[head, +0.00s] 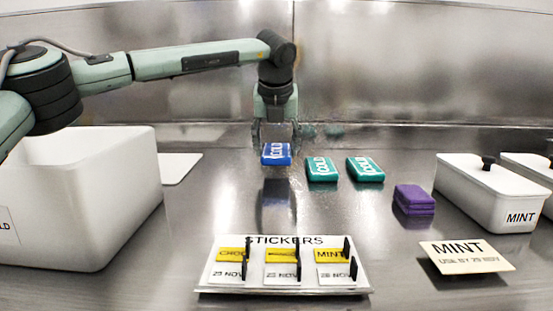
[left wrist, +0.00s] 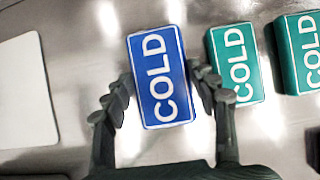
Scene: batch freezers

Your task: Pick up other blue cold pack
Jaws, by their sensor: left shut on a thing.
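A blue cold pack (head: 276,154) with white COLD lettering is in the middle of the head view. It also shows in the left wrist view (left wrist: 160,78). My left gripper (head: 276,140) points down and is shut on it, one finger at each long side. A gap between the pack and its reflection shows it a little above the steel surface. Two green cold packs lie to its right, the nearer one (head: 321,169) and the other (head: 365,169). My right gripper is in neither view.
A white open bin (head: 120,200) stands at left, with a white flat board (head: 178,167) beside it. A purple block (head: 414,199) and a white lidded MINT tub (head: 487,200) are at right. A sticker tray (head: 283,286) and a MINT card (head: 465,257) are in front.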

